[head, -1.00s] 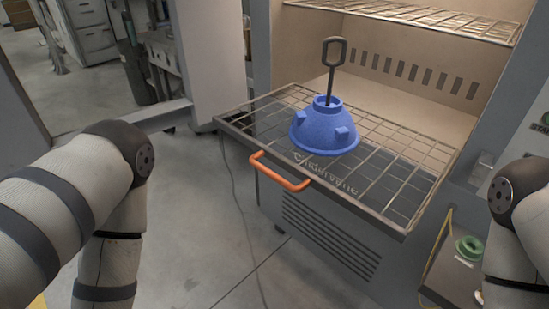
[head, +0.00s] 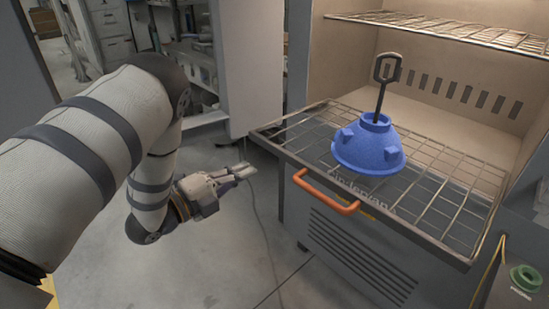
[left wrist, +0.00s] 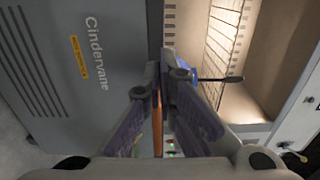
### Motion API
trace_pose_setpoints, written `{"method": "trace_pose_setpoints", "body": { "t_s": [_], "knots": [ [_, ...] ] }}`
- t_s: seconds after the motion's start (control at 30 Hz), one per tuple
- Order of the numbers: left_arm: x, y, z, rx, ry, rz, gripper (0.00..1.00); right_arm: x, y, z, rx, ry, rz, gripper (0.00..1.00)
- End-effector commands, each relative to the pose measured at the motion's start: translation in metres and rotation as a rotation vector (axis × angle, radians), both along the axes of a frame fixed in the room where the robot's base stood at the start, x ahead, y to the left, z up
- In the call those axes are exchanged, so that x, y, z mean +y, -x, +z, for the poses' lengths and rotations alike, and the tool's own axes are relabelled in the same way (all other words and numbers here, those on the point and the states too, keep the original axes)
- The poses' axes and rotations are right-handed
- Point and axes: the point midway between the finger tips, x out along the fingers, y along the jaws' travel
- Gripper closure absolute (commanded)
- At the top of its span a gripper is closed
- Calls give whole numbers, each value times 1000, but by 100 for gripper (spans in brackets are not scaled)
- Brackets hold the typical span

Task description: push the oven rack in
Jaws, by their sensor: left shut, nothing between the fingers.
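The lower oven rack (head: 412,234) is a wire shelf with a dark front bar. It sticks out of the open, beige-lined oven (head: 440,110). A blue dome-shaped hood (head: 368,150) with a black loop handle (head: 387,70) stands upright on the rack. An orange handle (head: 325,192) is at the rack's front; part of it shows between my fingers in the left wrist view (left wrist: 157,122). My left gripper (head: 243,172) is shut and empty, left of the rack and apart from the handle. My right gripper is out of view.
A second wire rack (head: 450,32) sits higher in the oven. A grey vented panel (head: 350,250) lies below the lower rack. A green ring-shaped thing (head: 526,278) is at the lower right. A cable runs over the floor; the floor at left is open.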

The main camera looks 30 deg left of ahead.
Motion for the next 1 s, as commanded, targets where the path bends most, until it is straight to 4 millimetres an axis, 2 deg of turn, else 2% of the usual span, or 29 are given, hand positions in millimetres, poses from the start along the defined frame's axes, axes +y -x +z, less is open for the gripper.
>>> {"method": "trace_pose_setpoints", "body": {
  "t_s": [0.2, 0.4, 0.57, 1.0],
  "knots": [
    [-17, -45, -1, -1, 1, -1, 100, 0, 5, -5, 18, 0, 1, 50],
    [-27, -73, -1, 1, 3, 0, 100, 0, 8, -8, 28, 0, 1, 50],
    [-29, -81, 0, 2, 2, 1, 100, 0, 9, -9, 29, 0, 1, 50],
    [-31, -85, -1, 3, 2, 0, 100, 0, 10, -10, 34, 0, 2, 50]
  ]
}}
